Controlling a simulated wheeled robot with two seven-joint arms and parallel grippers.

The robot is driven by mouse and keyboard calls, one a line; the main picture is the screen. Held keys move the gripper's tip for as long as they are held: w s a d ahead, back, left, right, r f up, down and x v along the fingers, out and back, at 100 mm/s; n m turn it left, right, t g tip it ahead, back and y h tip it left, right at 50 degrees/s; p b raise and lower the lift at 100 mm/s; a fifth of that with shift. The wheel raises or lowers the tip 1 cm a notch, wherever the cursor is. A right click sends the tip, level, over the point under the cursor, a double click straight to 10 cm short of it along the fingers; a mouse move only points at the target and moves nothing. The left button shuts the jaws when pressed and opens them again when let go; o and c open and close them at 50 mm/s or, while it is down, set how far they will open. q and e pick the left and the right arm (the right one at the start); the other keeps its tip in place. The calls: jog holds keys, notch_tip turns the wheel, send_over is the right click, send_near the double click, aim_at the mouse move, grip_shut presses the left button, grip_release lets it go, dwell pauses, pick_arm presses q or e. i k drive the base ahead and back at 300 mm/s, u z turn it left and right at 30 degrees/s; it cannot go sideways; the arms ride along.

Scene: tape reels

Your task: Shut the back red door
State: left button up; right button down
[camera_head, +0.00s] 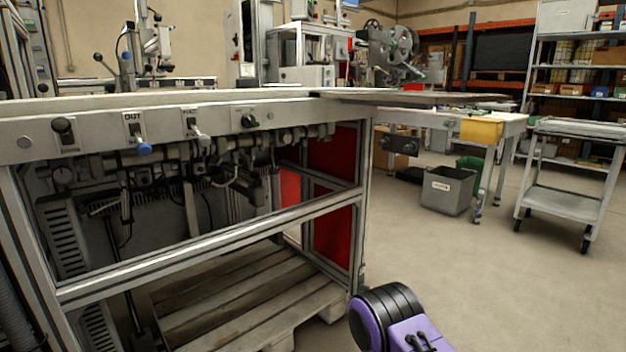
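Red panels show at the right end of the metal-framed workbench. A narrow red panel (290,190) stands farther back, seen through the frame. A larger lower red panel (333,236) and an upper red panel (337,153) fill the side nearer to me. A pale gap shows beside the narrow back panel. It may be the back door standing ajar, but frame bars and machine parts hide most of it, and I cannot tell its angle. No gripper fingers show. A purple and black arm part of mine is at the bottom, right of the bench corner.
The workbench front (180,120) carries knobs and levers. A wooden pallet (230,305) lies under it. Open floor (450,260) lies to the right, with a grey bin (447,192), a side table with a yellow box (481,130) and a metal cart (565,200) beyond.

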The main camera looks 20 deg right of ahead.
aim_at(288, 181)
jog(key=k, duration=0.5)
jog(key=z, duration=2)
jog(key=i, duration=5.5)
jog(key=u, duration=2.9)
jog(key=i, duration=2.2)
jog(key=u, duration=0.2)
